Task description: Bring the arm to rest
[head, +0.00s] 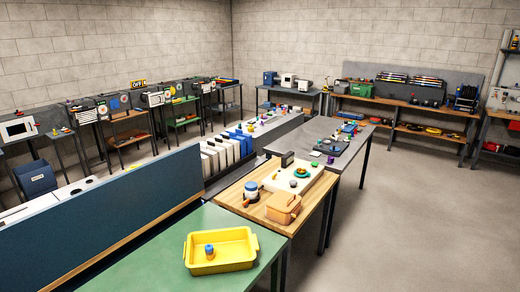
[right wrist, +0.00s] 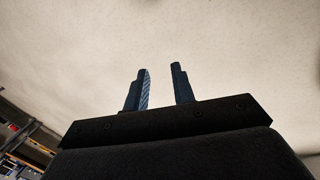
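My right gripper (right wrist: 160,88) shows in the right wrist view. Its two dark fingers stand apart with nothing between them, against a plain pale surface. Neither of my arms or grippers shows in the head view. In the head view a yellow tray (head: 222,265) with handles stands on the green table (head: 130,268) at the front. A small blue and orange object (head: 209,251) stands in the tray.
A wooden-topped table (head: 240,205) beyond the green one holds an orange box (head: 283,208), a blue-lidded jar (head: 251,192) and a pale board. A dark blue partition (head: 100,225) runs along the left. The grey floor (head: 430,220) at right is clear.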

